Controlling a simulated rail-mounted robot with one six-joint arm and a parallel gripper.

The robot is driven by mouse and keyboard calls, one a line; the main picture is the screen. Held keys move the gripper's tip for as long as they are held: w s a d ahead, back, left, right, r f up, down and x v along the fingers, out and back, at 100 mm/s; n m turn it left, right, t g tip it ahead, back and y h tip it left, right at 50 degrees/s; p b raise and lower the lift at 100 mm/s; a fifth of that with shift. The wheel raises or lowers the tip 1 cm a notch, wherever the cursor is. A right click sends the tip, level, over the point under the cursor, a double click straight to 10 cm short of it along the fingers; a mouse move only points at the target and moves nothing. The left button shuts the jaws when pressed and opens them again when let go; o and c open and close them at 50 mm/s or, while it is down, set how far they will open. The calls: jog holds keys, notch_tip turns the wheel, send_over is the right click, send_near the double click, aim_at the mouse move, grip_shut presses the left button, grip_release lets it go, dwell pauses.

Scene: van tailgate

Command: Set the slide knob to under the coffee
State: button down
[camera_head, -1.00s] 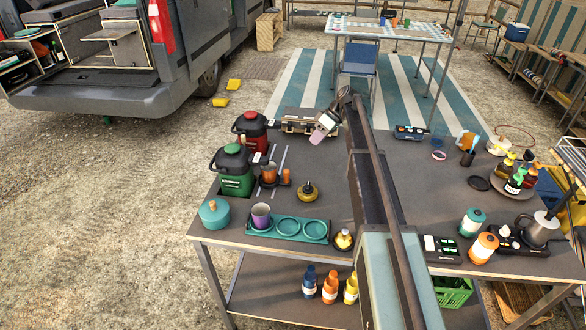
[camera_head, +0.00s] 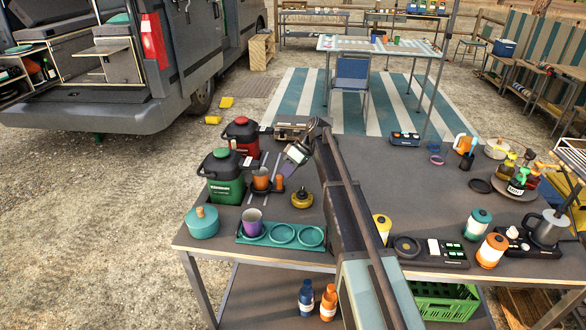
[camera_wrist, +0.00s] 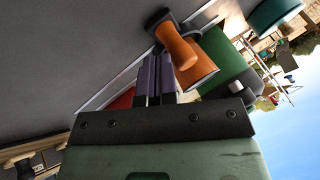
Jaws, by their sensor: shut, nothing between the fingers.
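The green-lidded jug (camera_head: 222,178) and the red-lidded jug (camera_head: 241,135) stand side by side at the table's left; I cannot tell which holds coffee. Two thin rails (camera_head: 248,160) run along their right side. An orange cup (camera_head: 261,179) sits by the rails in front of the green jug. Just right of it is a small dark slide base (camera_head: 278,184). In the wrist view an orange upright piece, probably the slide knob (camera_wrist: 177,44), rises from a dark base, with the orange cup (camera_wrist: 202,72) beside it. My gripper (camera_head: 286,168) is shut and empty, close beside the knob; contact is unclear.
A teal tray (camera_head: 240,238) with a purple cup (camera_head: 252,222) and a teal pot (camera_head: 203,222) lie in front. My arm crosses the table middle.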

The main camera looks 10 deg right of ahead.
jog(key=s, duration=0.2)
jog(key=s+a, duration=0.1)
jog(key=s, duration=0.1)
jog(key=shift+a, duration=0.2)
dwell(0.4)
